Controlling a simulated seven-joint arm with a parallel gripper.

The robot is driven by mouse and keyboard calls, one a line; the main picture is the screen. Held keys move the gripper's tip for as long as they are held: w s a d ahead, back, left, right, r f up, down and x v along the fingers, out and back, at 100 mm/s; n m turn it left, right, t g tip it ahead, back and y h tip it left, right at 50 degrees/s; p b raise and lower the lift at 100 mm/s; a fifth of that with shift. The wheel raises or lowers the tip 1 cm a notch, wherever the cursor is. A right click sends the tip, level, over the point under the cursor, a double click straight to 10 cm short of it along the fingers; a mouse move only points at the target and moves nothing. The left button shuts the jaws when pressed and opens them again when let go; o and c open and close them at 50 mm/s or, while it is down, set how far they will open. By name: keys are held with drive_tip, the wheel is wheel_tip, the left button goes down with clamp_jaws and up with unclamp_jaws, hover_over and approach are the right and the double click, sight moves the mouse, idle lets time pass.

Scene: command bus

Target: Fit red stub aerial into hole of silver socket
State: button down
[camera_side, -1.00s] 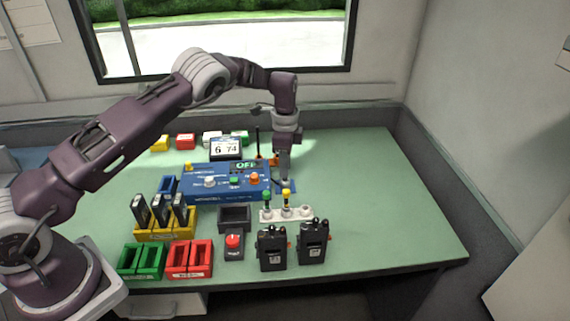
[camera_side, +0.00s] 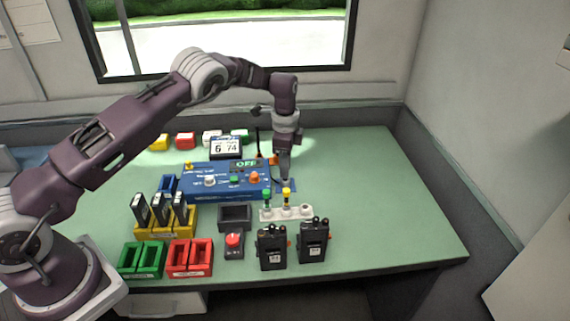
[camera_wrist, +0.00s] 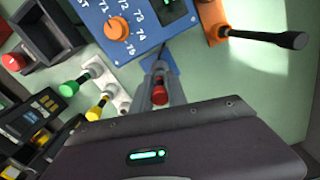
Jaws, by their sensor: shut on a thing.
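My gripper (camera_wrist: 160,95) is shut on the red stub aerial (camera_wrist: 159,94), whose red top shows between the grey fingers in the wrist view. The silver socket (camera_wrist: 159,68) shows just beyond the aerial, on a small blue plate (camera_wrist: 174,66) beside the blue console. In the side view my gripper (camera_side: 284,178) points down, low over that plate (camera_side: 291,189). The fingers hide the aerial and most of the socket there. The aerial's lower end is hidden, so I cannot tell whether it is in the hole.
A white rack (camera_side: 268,215) with green and yellow aerials stands in front of the gripper, its right hole empty. The blue console (camera_side: 225,190) is to the left. A black aerial on an orange mount (camera_wrist: 222,32) stands close behind. The table's right side is clear.

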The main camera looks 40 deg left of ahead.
drive_tip(key=shift+f, duration=0.8)
drive_tip(key=c, duration=1.2)
unclamp_jaws()
drive_tip(key=shift+c, duration=0.2)
drive_tip(key=shift+o, duration=0.3)
drive_tip(key=shift+o, duration=1.4)
drive_tip(key=shift+r, duration=3.5)
